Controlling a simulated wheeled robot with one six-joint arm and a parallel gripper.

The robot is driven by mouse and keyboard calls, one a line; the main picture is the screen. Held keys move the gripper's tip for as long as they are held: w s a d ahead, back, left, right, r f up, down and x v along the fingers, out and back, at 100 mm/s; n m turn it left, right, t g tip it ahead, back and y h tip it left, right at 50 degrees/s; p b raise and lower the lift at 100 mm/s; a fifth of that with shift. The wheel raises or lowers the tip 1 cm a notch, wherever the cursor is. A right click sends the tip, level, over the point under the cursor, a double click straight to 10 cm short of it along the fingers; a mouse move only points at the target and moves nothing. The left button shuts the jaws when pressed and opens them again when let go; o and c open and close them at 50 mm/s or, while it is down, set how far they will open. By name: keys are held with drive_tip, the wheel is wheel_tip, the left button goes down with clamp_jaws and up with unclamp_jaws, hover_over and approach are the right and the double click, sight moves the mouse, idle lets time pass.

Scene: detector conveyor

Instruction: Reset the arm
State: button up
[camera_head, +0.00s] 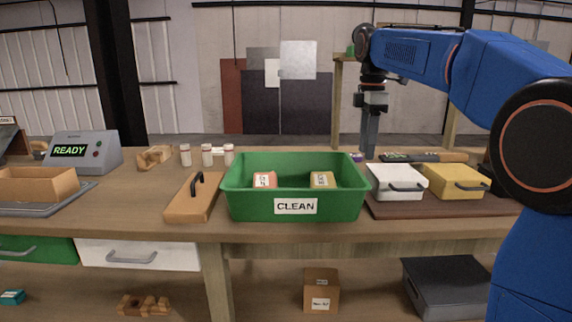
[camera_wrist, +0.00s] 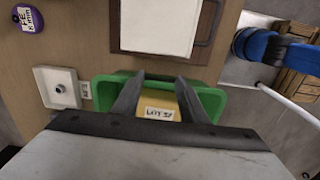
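In the head view this block (camera_head: 322,180) rests in the bin, apart from my gripper. A red-and-white labelled block (camera_head: 265,180) lies left of it.
A white case (camera_head: 398,183) and a yellow case (camera_head: 455,182) stand right of the bin on a brown board. Left are a wooden lid (camera_head: 192,203), several small bottles (camera_head: 207,155) and a READY detector (camera_head: 85,152). A purple item (camera_wrist: 28,18) shows in the wrist view.

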drive_tip(key=s+d+f+m+t, duration=0.15)
drive_tip(key=s+f+m, duration=0.25)
drive_tip(key=s, duration=0.5)
drive_tip(key=s+d+f+m+t, duration=0.1)
drive_tip(key=s+d+f+m, duration=0.3)
drive_tip(key=s, duration=0.5)
drive_tip(key=s+d+f+m+t, duration=0.1)
drive_tip(key=s+f+m, duration=0.8)
drive_tip(key=s+f, duration=0.9)
drive_tip(key=shift+d+f+m+t, duration=0.15)
drive_tip(key=shift+m+t, duration=0.25)
drive_tip(key=shift+t, duration=0.25)
